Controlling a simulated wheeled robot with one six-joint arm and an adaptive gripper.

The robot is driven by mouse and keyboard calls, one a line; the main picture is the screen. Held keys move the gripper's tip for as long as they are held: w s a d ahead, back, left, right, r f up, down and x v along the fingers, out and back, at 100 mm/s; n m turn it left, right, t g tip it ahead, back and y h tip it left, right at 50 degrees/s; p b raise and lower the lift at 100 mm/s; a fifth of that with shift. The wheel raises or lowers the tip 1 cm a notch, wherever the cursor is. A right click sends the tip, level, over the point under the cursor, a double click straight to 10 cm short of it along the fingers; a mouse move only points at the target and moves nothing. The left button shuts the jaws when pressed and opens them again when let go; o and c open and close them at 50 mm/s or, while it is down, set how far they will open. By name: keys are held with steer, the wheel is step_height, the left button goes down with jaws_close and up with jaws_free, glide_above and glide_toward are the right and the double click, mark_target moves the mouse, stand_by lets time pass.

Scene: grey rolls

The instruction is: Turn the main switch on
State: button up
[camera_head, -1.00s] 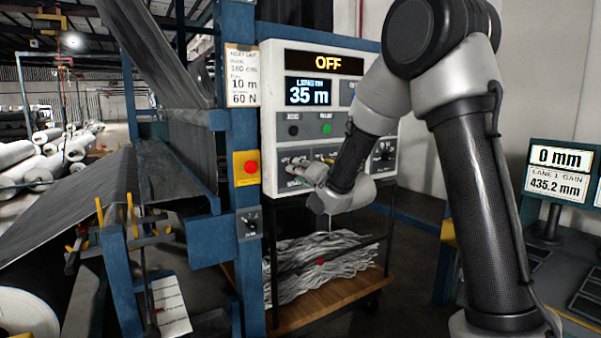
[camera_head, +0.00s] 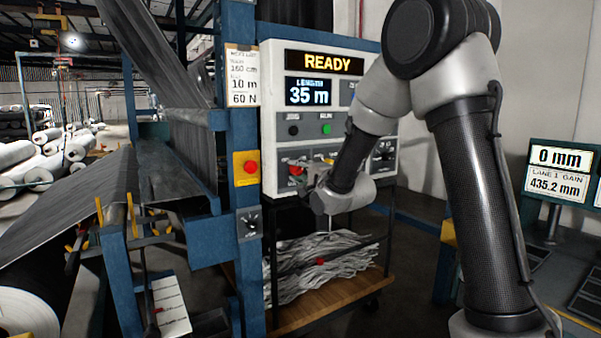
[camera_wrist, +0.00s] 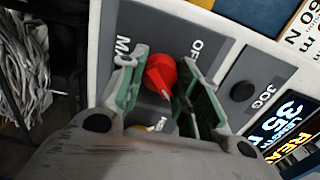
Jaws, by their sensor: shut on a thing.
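The main switch is a red rotary knob (camera_wrist: 160,75) on a dark plate of the control panel. Part of its "MA" lettering and an "OF" label show beside it in the wrist view. In the head view the red knob (camera_head: 296,169) shows at the panel's lower left. My gripper (camera_wrist: 163,88) is shut on the knob, with a green-lined finger on either side of it. The gripper also shows in the head view (camera_head: 304,172), partly hidden by the wrist. The panel's top display (camera_head: 324,63) reads "READY".
A length display (camera_head: 308,92) reads 35 m above a dark JOG button and a green RUN button (camera_head: 326,130). A red emergency button (camera_head: 250,167) on yellow sits on the blue post left of the panel. A cart with grey scraps (camera_head: 320,262) stands below.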

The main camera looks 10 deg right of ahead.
stand_by(0.4)
steer(key=o, duration=1)
steer(key=shift+o, duration=0.2)
steer(key=v, duration=0.7)
steer(key=shift+s, duration=0.25)
